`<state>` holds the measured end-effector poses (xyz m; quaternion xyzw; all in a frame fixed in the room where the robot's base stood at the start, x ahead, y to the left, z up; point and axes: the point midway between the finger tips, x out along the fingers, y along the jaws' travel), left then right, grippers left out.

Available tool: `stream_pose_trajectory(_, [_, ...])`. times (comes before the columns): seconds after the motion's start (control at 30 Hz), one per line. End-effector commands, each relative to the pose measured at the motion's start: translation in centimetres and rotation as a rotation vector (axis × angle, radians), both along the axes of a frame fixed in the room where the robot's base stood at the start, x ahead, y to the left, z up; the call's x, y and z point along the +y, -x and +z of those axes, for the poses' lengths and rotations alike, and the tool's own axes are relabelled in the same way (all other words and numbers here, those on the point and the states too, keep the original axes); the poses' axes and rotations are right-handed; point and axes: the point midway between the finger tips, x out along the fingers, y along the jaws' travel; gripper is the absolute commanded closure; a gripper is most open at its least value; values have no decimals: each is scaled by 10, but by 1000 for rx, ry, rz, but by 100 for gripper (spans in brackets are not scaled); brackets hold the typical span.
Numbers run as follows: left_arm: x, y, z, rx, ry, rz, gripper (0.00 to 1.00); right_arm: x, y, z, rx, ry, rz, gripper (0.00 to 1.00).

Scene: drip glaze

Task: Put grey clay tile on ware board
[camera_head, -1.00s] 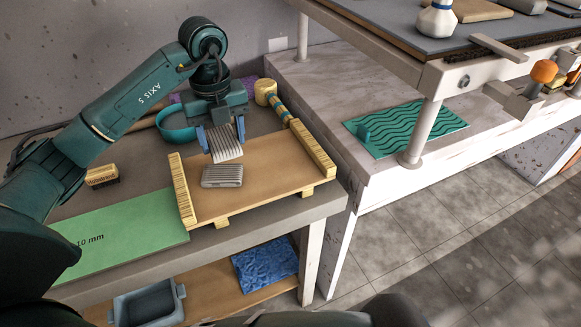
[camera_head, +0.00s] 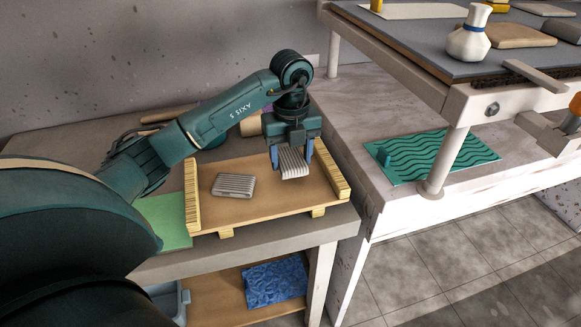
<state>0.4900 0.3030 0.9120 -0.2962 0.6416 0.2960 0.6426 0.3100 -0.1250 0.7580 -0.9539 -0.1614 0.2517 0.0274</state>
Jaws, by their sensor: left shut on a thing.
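My left gripper (camera_head: 291,157) comes in from the left and points down over the right part of the ware board (camera_head: 262,207). It is shut on a grey ribbed clay tile (camera_head: 293,163), which hangs tilted between its fingers. I cannot tell whether the held tile touches the board. The board is a tan wooden tray with raised light strips at its left and right ends. Another grey ribbed tile (camera_head: 233,185) lies flat on the left part of the board. My right gripper is not in view.
A green mat (camera_head: 165,219) lies left of the board, partly behind my arm. A blue textured slab (camera_head: 275,283) is on the shelf below. To the right, a teal wavy mat (camera_head: 440,152) lies under a raised table holding a white bottle (camera_head: 469,36).

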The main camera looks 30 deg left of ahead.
Motion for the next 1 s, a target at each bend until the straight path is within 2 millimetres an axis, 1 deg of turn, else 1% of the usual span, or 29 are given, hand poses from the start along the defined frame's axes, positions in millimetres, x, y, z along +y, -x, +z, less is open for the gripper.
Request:
stream_pose_trajectory(0.2, [0, 1, -30, 3, 0, 0, 73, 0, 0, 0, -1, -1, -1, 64])
stream_pose_trajectory(0.6, [0, 0, -37, -1, 0, 0, 73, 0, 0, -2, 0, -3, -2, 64])
stream_pose_trajectory(0.63, [0, 0, -36, 0, 0, 0, 42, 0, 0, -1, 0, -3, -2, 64])
stream_pose_trajectory(0.87, [0, 0, -36, 1, -1, 0, 23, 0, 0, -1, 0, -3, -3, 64])
stream_pose_trajectory(1.0, [0, 0, -36, 1, -1, 0, 22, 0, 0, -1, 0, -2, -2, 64])
